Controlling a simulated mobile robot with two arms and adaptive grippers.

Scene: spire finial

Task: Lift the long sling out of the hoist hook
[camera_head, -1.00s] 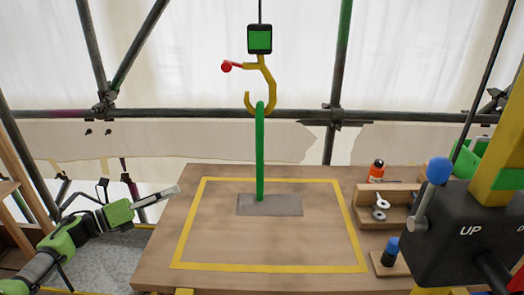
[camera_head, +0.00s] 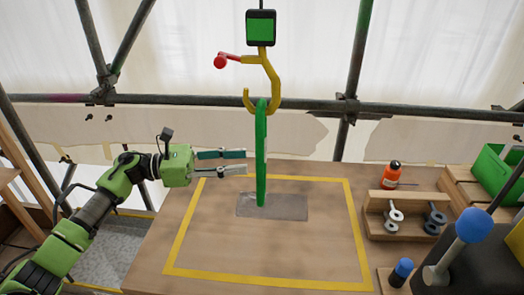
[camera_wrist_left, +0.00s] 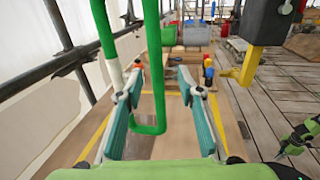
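The long sling (camera_head: 261,150) is a green loop hanging upright from the yellow hoist hook (camera_head: 272,75). Its lower end is over a grey plate (camera_head: 290,207). The hook's red latch lever (camera_head: 220,62) sticks out to the left. My left gripper (camera_head: 246,162) is open and empty, its fingers level and pointing right, with the tips just left of the sling in the head view. In the left wrist view the sling (camera_wrist_left: 154,60) crosses the space between the open fingers; I cannot tell the depth gap. A green part of my right arm (camera_wrist_left: 300,138) shows there; its finger state is unclear.
A yellow outline (camera_head: 355,225) marks the wooden table. At its right are an orange bottle (camera_head: 391,176), a wooden rack (camera_head: 378,222) with shackle-like parts, a green bin (camera_head: 498,170) and a blue-knobbed lever (camera_head: 474,225). Scaffold tubes run behind.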

